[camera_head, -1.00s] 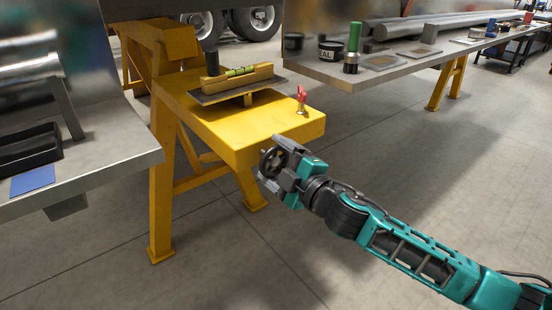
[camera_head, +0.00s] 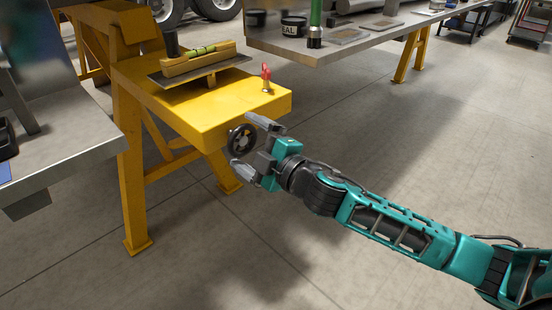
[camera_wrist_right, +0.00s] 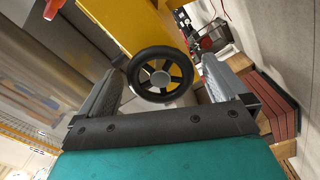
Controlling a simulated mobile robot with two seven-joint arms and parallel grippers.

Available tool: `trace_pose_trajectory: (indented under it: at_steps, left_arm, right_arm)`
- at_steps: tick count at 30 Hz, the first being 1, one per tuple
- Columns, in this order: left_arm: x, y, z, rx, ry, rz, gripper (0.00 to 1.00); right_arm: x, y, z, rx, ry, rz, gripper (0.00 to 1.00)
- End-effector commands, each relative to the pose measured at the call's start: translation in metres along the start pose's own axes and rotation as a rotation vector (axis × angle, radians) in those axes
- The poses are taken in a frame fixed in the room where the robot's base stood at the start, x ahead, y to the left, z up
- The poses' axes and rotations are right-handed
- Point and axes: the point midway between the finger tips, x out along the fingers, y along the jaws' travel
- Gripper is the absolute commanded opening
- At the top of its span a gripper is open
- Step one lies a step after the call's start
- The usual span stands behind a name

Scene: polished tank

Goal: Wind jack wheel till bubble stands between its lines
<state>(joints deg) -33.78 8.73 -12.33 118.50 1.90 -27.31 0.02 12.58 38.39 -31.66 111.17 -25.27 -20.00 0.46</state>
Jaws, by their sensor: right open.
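The jack wheel (camera_head: 241,140) is a dark spoked handwheel on the end face of the yellow stand (camera_head: 215,115). My right gripper (camera_head: 252,146) is open in front of it. In the right wrist view the wheel (camera_wrist_right: 160,74) sits between the two spread fingers (camera_wrist_right: 163,90), which appear apart from its rim. A yellow level (camera_head: 198,60) with a green vial (camera_head: 201,51) lies on a grey plate on top of the stand. The bubble is too small to place against its lines. My left gripper is not in view.
A red-handled part (camera_head: 266,78) stands on the stand top near the wheel. A metal bench (camera_head: 92,153) is at the left and another bench (camera_head: 330,50) with a green cylinder (camera_head: 316,22) is behind. The floor around my right arm is clear.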

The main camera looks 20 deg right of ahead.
Motion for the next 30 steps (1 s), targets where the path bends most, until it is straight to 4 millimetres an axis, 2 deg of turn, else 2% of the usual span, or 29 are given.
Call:
trace_pose_trajectory:
  at_steps: [6, 18, 24, 30]
  left_arm:
    - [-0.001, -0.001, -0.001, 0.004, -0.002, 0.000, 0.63]
    - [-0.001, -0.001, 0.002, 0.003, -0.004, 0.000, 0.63]
    - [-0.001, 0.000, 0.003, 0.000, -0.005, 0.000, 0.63]
    - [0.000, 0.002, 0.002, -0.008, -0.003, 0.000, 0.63]
  right_arm:
    - [-0.036, -0.001, 0.000, 0.001, 0.000, -0.003, 1.00]
    - [-0.091, -0.001, 0.000, 0.001, 0.000, -0.003, 1.00]
    - [-0.107, -0.001, 0.000, 0.001, 0.000, -0.002, 1.00]
    - [-0.112, 0.000, -0.001, -0.001, 0.001, 0.000, 1.00]
